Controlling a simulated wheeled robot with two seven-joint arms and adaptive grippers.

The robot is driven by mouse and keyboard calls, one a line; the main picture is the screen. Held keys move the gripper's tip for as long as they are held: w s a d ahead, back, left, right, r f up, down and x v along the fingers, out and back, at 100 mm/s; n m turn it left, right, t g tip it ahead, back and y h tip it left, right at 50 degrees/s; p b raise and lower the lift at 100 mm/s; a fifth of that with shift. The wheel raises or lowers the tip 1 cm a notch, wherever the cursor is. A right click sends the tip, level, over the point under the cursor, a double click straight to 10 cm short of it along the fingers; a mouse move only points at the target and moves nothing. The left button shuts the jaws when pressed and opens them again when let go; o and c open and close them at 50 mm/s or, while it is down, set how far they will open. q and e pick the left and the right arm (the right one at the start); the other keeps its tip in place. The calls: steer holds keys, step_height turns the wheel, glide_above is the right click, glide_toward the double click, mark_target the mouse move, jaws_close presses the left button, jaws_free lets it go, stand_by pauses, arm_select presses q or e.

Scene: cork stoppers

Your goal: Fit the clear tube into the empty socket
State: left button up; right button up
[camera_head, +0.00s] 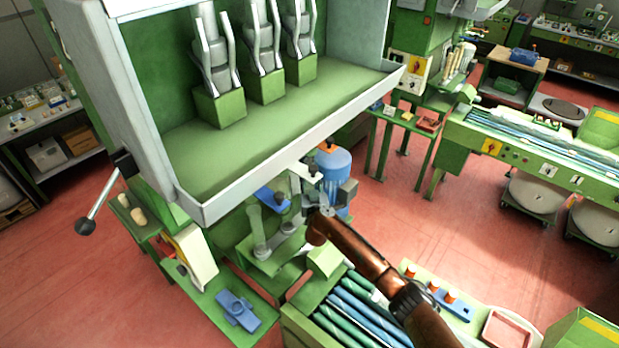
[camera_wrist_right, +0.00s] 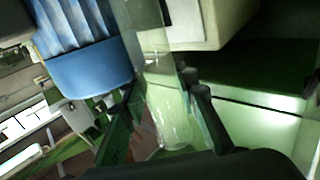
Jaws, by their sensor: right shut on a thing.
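My right arm comes in from the lower right in the head view, and my right gripper (camera_head: 318,205) is near the middle, in front of the blue motor-like cylinder. In the right wrist view my right gripper (camera_wrist_right: 163,98) is shut on a clear, see-through tube (camera_wrist_right: 163,118), which stands roughly upright in the picture between the dark fingers. I cannot pick out the empty socket with certainty in either view. My left gripper is not in view.
A green machine shelf (camera_head: 250,125) with several grey clamps on green blocks overhangs the gripper. The blue cylinder (camera_head: 333,166) is close behind it and also fills the upper left of the wrist view (camera_wrist_right: 88,70). A bin of blue and green rods (camera_head: 345,310) is below the arm.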

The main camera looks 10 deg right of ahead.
steer(key=shift+f, duration=0.75)
stand_by(0.3)
steer(key=o, duration=1.2)
steer(key=shift+o, duration=0.2)
steer(key=s+a, duration=0.1)
steer(key=s, duration=1.1)
steer(key=shift+a, duration=0.2)
steer(key=shift+a, duration=0.15)
